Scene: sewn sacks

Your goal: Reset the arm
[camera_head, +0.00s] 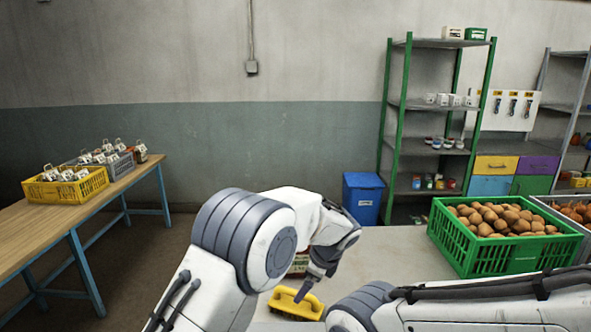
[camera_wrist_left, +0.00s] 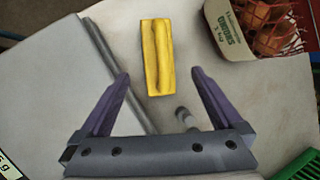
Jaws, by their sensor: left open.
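My left arm reaches over the pale table (camera_head: 395,245). In the head view its gripper (camera_head: 310,286) is close to a yellow block-like tool (camera_head: 294,304) on the table. In the left wrist view the purple fingers of my left gripper (camera_wrist_left: 160,78) are spread wide with nothing between them. The yellow tool (camera_wrist_left: 156,57) lies ahead of the fingertips, apart from them. My right arm crosses the lower right of the head view; its gripper is not in view.
A sack of orange-brown produce (camera_wrist_left: 268,28) is at the upper right of the wrist view. A green crate of potatoes (camera_head: 470,250) stands on the table. A blue bin (camera_head: 362,198) is behind it. A wooden table with a yellow crate (camera_head: 70,190) stands left.

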